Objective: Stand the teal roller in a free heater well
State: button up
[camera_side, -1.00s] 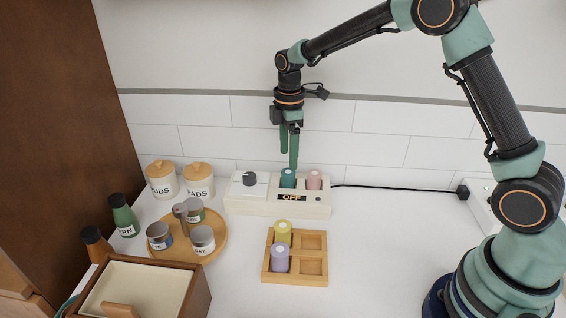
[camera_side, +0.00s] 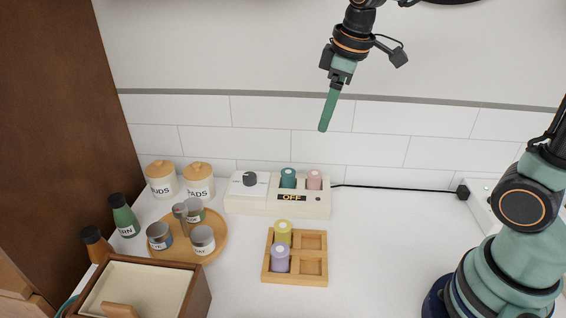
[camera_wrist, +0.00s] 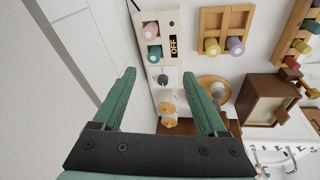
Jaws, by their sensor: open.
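The teal roller (camera_side: 288,178) stands upright in a well of the cream heater (camera_side: 250,207), whose front display reads OFF. A pink roller (camera_side: 314,180) stands in the heater just right of it. The wrist view also shows the teal roller (camera_wrist: 155,53) and the pink roller (camera_wrist: 150,31) in the heater (camera_wrist: 170,75). My gripper (camera_side: 324,130) is high above and behind the heater, empty and apart from both rollers. In the wrist view its two green fingers (camera_wrist: 160,80) are spread open with nothing between them.
A wooden tray (camera_side: 313,254) in front of the heater holds a yellow roller (camera_side: 283,231) and a lilac roller (camera_side: 280,257); its right compartments are empty. A round wooden tray (camera_side: 217,250) with tins, lidded jars (camera_side: 199,181) and a box (camera_side: 205,295) crowd the left. The right counter is mostly clear.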

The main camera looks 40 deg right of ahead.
jog(key=s+f+m+t, duration=0.1)
jog(key=s+m+t, duration=0.1)
jog(key=s+m, duration=0.4)
jog(key=s, duration=0.3)
jog(key=shift+s+d+t, duration=0.3)
jog(key=shift+s+d, duration=0.05)
jog(key=shift+d, duration=0.05)
jog(key=shift+w, duration=0.1)
dwell(0.7)
